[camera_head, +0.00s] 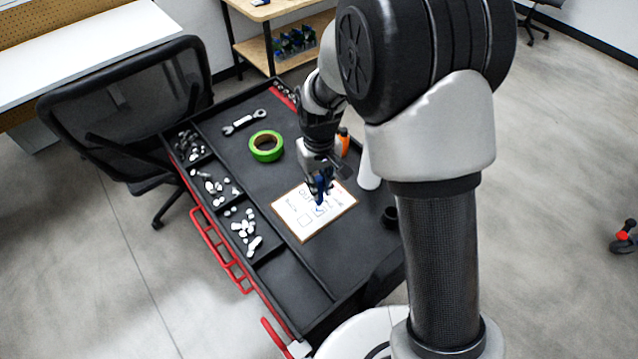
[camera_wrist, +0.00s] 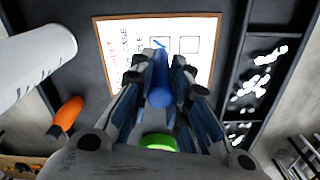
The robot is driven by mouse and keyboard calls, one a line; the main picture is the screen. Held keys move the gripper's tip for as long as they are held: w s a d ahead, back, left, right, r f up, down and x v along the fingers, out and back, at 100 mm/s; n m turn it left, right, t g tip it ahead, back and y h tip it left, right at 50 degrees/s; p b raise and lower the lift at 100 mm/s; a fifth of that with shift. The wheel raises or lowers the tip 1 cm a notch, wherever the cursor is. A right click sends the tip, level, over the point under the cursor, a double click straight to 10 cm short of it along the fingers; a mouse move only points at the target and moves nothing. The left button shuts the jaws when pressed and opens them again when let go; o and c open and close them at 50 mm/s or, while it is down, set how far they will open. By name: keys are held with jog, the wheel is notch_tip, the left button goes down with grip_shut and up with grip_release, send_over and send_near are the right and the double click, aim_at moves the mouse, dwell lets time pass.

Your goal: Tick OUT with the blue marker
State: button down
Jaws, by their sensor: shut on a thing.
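A small whiteboard (camera_head: 335,214) with a wooden frame lies on the black cart top, and it also shows in the wrist view (camera_wrist: 207,70). It bears red and black writing and drawn boxes. One box (camera_wrist: 160,43) has blue strokes in it; the box to its right (camera_wrist: 189,44) looks empty. My gripper (camera_head: 319,187) is over the board, shut on the blue marker (camera_wrist: 159,80), whose body also shows in the head view (camera_head: 320,196). The marker points down at the board. I cannot tell whether its tip touches. The marker and fingers hide part of the board and its writing.
Green tape (camera_head: 266,146) and a wrench (camera_head: 243,122) lie behind the board. An orange bottle-like thing (camera_head: 343,141) and a white cylinder (camera_head: 368,172) stand close to the right. Trays of white parts (camera_head: 245,226) line the left. A dark cup (camera_head: 390,217) is at right.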

aim_at(319, 178)
jog(key=shift+r+p, duration=1.45)
jog(key=shift+r, duration=0.7)
